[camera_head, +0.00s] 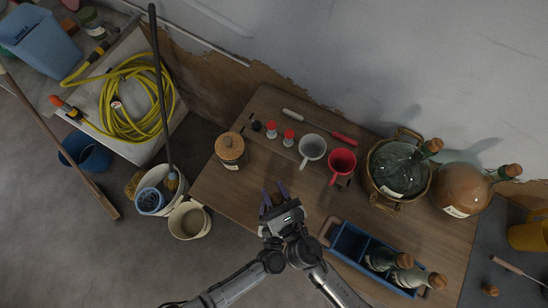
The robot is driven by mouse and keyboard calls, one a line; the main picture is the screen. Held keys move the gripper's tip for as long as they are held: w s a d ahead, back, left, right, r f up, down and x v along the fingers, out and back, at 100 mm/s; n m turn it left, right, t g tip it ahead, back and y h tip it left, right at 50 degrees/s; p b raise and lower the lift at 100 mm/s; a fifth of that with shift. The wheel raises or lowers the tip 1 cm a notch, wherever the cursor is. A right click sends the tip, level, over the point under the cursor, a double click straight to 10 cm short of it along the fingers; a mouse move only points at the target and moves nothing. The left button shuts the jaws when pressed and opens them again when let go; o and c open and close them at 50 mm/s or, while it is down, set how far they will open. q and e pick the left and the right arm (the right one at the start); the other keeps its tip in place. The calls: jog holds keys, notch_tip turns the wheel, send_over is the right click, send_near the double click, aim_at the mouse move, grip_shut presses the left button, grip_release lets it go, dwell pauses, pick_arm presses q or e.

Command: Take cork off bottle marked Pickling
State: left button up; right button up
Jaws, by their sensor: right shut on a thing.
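A green glass demijohn (400,170) stands in a wicker basket at the right of the table, its cork (433,146) in its tilted-looking neck. A brown demijohn (462,188) stands beside it, with a cork (513,170) in it. Two smaller corked bottles, one dark green (380,260) and one pale (408,277), are in a blue crate (347,243). Pale labels show, but I cannot read which says Pickling. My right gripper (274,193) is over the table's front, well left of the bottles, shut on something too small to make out.
The wooden table (220,190) also bears a cork-lidded jar (230,148), a grey mug (312,147), a red mug (342,160) and red-capped shakers (289,135). Buckets and a yellow hose (125,95) are at the left. The wall is behind.

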jog(key=shift+r, duration=1.95)
pick_arm(q)
jog(key=o, duration=1.2)
jog(key=shift+s, duration=0.1)
